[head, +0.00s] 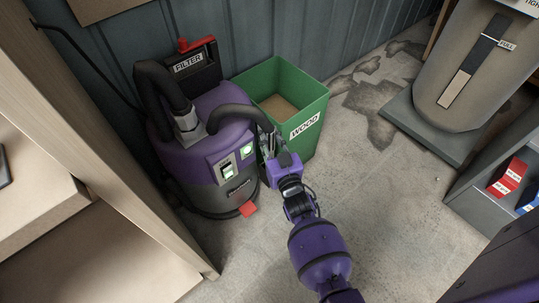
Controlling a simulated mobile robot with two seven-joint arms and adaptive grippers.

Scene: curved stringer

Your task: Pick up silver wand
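A purple and grey vacuum (208,162) stands against the dark wall, with a black ribbed hose (237,112) arching over to its right side. A silver fitting (187,123) joins a hose to the vacuum's top. I cannot clearly pick out a separate silver wand; the hose's right end runs down behind my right gripper. My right gripper (268,143) is at the vacuum's right side, by that hose end and in front of the green bin. Its fingers are small and overlap the hose, so I cannot tell whether they are open or touching it. My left gripper is out of view.
A green bin (309,113) labelled WOOD stands right behind my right gripper. A wooden frame (107,150) and shelves are at the left. A grey machine (462,82) stands at the upper right, above a shelf with red and blue boxes. The concrete floor between is clear.

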